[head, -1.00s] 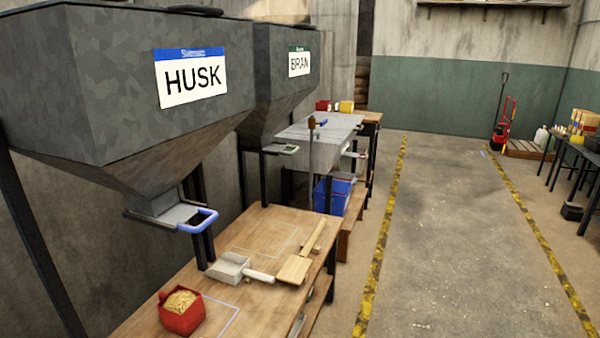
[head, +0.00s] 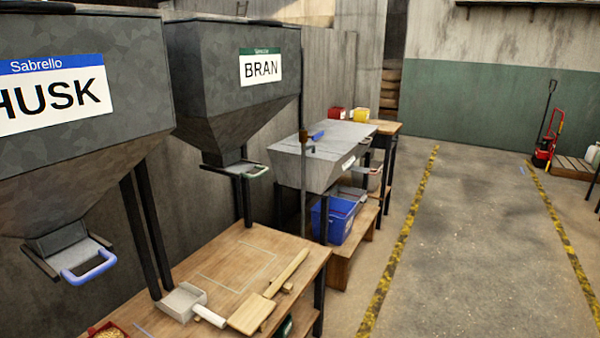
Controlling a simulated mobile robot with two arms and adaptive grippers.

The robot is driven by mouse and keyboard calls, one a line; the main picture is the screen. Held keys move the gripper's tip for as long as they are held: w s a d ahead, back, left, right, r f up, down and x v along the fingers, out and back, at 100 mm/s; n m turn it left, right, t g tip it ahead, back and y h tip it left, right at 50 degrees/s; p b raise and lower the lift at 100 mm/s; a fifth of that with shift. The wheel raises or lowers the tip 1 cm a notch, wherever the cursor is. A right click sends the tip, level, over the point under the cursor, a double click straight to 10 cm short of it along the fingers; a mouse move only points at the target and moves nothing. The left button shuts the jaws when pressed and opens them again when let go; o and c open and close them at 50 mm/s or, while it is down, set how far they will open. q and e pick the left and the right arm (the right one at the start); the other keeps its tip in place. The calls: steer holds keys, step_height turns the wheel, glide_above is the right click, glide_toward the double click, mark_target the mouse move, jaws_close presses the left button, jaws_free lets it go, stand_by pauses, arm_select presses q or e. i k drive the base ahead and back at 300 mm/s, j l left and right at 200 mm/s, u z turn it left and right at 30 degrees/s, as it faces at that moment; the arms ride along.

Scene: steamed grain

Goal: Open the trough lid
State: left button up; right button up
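The trough (head: 322,172) looks like the grey metal box beyond the wooden bench, in the middle of the head view. Its flat grey lid (head: 340,138) lies on top and looks closed. An upright post with a brown top (head: 304,138) stands in front of the near side. Neither of my grippers is in view.
The wooden bench (head: 225,255) holds a metal scoop (head: 183,300), a wooden paddle (head: 252,313) and a red grain box (head: 108,330). HUSK (head: 70,165) and BRAN (head: 235,105) hoppers stand left. A blue bin (head: 333,222) sits below the trough. The floor (head: 470,240) at right is clear.

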mark_target(339, 136)
steer(key=i+l+u, duration=0.1)
steer(key=i+l, duration=0.6)
steer(key=i+l+u, duration=0.15)
steer(key=i+l, duration=0.2)
steer(key=l, duration=0.2)
steer(key=i+l, duration=0.35)
steer(key=i+l+u, duration=0.15)
steer(key=i+l, duration=0.15)
steer(key=l, duration=0.25)
